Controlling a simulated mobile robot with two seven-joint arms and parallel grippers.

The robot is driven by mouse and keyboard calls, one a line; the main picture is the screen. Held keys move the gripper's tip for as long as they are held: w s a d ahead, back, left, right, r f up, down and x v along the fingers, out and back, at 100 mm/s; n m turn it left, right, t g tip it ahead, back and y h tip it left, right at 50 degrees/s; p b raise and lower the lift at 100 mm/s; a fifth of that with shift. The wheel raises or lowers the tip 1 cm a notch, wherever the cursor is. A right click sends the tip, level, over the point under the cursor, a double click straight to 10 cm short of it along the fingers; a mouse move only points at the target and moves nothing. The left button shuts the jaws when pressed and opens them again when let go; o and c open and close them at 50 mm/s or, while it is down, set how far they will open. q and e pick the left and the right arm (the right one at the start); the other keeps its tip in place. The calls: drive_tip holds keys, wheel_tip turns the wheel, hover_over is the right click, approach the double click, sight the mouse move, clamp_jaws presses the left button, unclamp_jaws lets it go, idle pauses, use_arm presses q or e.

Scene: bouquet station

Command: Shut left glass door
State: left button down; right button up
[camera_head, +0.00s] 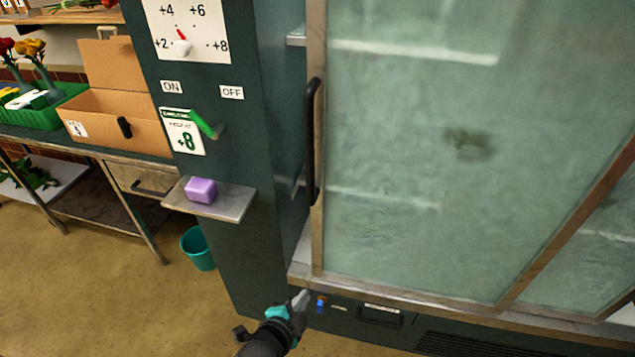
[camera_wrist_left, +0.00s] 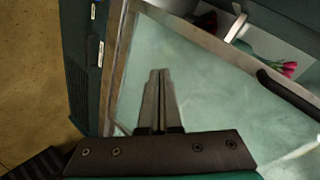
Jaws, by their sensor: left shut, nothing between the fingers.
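The left glass door (camera_head: 440,130) is a frosted pane in a metal frame, with a black vertical handle (camera_head: 311,140) on its left edge. A narrow gap shows shelf ends between that edge and the dark cabinet side (camera_head: 275,120), so the door stands a little open. My left gripper (camera_head: 302,298) is low, near the cabinet's bottom sill, below the handle. In the left wrist view its fingers (camera_wrist_left: 158,98) are together and empty, in front of the glass (camera_wrist_left: 205,100); the handle (camera_wrist_left: 288,95) is off to the right, apart from them. My right gripper is not in view.
A second glass pane (camera_head: 590,255) is at the right. A small shelf with a purple block (camera_head: 201,190) and a green lever (camera_head: 205,125) are left of the door. A teal bin (camera_head: 197,248) stands on the floor. Flowers (camera_wrist_left: 288,68) show inside the cabinet.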

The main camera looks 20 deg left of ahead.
use_arm(q)
drive_tip(key=w+d+r+m+t, duration=0.1)
drive_tip(key=w+r+m+t, duration=0.2)
drive_tip(key=r, duration=0.9)
drive_tip(key=w+d+r+m+t, duration=0.1)
drive_tip(key=w+r+m+t, duration=0.25)
drive_tip(key=r, duration=0.95)
drive_tip(key=w+d+b, duration=0.1)
drive_tip(key=w, duration=0.9)
drive_tip(key=shift+n+h, duration=0.25)
drive_tip(key=shift+h, duration=0.15)
drive_tip(key=a, duration=0.2)
drive_tip(key=s+a, duration=0.1)
drive_tip(key=a, duration=0.1)
drive_tip(key=shift+f+p, duration=0.3)
drive_tip(key=shift+p, duration=0.1)
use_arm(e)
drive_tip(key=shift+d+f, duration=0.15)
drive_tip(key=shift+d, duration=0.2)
